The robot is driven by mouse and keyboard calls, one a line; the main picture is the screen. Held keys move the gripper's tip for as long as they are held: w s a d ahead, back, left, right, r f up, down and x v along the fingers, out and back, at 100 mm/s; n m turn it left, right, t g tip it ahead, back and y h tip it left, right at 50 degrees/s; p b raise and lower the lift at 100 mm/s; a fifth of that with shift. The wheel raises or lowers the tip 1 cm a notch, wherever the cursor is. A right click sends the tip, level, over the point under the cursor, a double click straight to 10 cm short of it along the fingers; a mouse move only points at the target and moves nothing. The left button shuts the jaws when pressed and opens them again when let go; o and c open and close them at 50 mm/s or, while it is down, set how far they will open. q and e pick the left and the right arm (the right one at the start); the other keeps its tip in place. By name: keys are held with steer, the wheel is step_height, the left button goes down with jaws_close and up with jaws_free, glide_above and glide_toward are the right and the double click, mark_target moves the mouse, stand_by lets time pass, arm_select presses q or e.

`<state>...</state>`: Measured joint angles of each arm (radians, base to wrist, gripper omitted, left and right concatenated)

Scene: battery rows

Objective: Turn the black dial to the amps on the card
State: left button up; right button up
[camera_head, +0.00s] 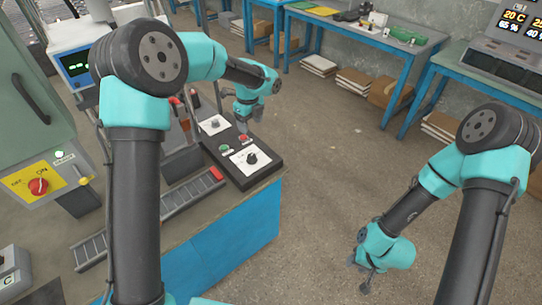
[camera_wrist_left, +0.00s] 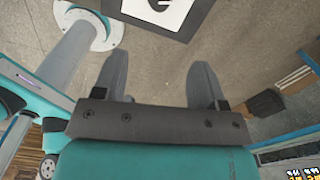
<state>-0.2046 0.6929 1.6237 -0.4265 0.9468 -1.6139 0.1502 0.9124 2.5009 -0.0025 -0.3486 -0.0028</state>
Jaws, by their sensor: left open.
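The black dial (camera_head: 252,158) sits on a white scale plate at the near end of a dark control panel (camera_head: 236,176). A second, grey knob (camera_head: 214,123) sits on another white plate farther back. My left gripper (camera_head: 243,126) is open and empty, pointing down by the panel's far right side, apart from the black dial. Its spread fingers (camera_wrist_left: 158,85) show in the left wrist view, with part of a white plate at the top edge. My right gripper (camera_head: 364,279) hangs over the floor, away from the panel; its jaw opening is unclear. I cannot make out the card or its value.
A green button (camera_head: 224,149) and a red button (camera_head: 243,138) sit between the two plates. A grey slotted rail (camera_head: 160,215) lies left of the panel. A cabinet with a red switch (camera_head: 38,186) stands at left. Blue tables line the back; the floor between is open.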

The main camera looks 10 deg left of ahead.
mark_target(252, 156)
arm_select(q)
steer(key=shift+a, duration=0.15)
step_height(252, 156, down, 17)
steer(key=shift+f, duration=0.2)
stand_by(0.7)
steer(key=c, duration=0.9)
